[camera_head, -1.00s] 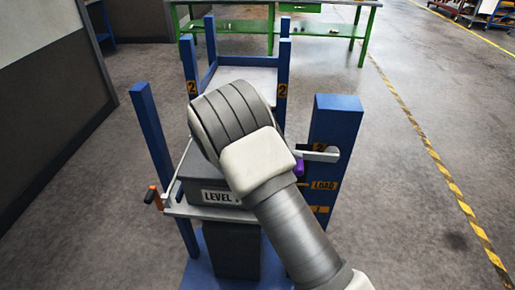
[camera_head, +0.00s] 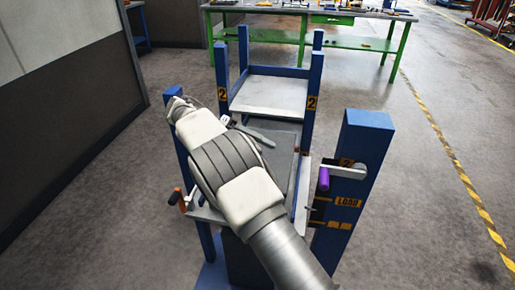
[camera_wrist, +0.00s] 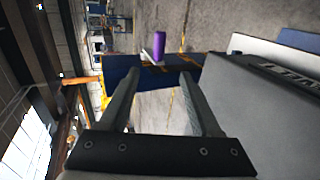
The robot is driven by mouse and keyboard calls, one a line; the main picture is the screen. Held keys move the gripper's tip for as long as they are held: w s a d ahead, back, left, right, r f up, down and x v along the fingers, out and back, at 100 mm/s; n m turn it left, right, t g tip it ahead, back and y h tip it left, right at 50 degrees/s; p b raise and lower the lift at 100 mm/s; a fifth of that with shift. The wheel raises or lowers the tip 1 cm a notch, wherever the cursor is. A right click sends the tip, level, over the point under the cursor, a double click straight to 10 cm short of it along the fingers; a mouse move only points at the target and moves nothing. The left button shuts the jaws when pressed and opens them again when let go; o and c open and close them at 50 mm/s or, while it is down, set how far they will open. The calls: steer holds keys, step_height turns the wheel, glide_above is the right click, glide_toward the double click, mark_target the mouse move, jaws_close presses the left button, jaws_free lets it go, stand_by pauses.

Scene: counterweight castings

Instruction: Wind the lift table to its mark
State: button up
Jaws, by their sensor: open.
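The lift table's blue post (camera_head: 366,150) stands at the right, with a LOAD label (camera_head: 348,203) and number labels. A crank arm with an upright purple handle (camera_head: 323,179) is mounted near the top of this post. The table plate (camera_head: 206,214) carries a dark grey casting (camera_head: 283,150), partly hidden by my arm. In the wrist view my gripper (camera_wrist: 158,76) is open and empty. The purple handle (camera_wrist: 159,45) shows beyond and between its fingertips, apart from them. The casting (camera_wrist: 270,110) is right of the fingers. The table's level against the mark is unclear.
An orange handle (camera_head: 179,199) sits at the table's left side. Behind stands a blue-posted stand marked 2 with a grey shelf (camera_head: 268,96). A green workbench (camera_head: 290,35) is further back and a dark partition (camera_head: 70,120) at left. The floor at right is clear.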

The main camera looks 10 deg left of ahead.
steer(key=shift+a+r, duration=0.1)
steer(key=shift+a, duration=0.15)
steer(key=c, duration=0.5)
steer(key=shift+w+d+r, duration=0.15)
steer(key=shift+d+r, duration=0.05)
steer(key=shift+d, duration=0.2)
steer(key=shift+c, duration=1.2)
steer(key=d+y, duration=0.1)
steer(key=w+d+m+g+p, duration=0.1)
steer(key=d, duration=0.1)
steer(key=d+r+m+y+p, duration=0.1)
steer(key=d, duration=0.1)
steer(key=shift+w+d+r+g+y, duration=0.1)
steer(key=shift+w+d+g+y, duration=0.05)
steer(key=shift+w+g+y, duration=0.2)
jaws_close()
steer(key=m+t+y+p, duration=0.2)
steer(key=m+y+p, duration=0.7)
steer(key=m+y, duration=0.6)
glide_toward(326, 177)
steer(key=shift+m+h, duration=0.5)
steer(key=shift+h, duration=0.25)
steer(key=x, duration=0.3)
steer(key=a+x, duration=0.1)
steer(key=x, duration=0.2)
steer(key=shift+w+a+f+p, duration=0.1)
steer(key=shift+a+f+p, duration=0.05)
steer(key=shift+f+p, duration=0.15)
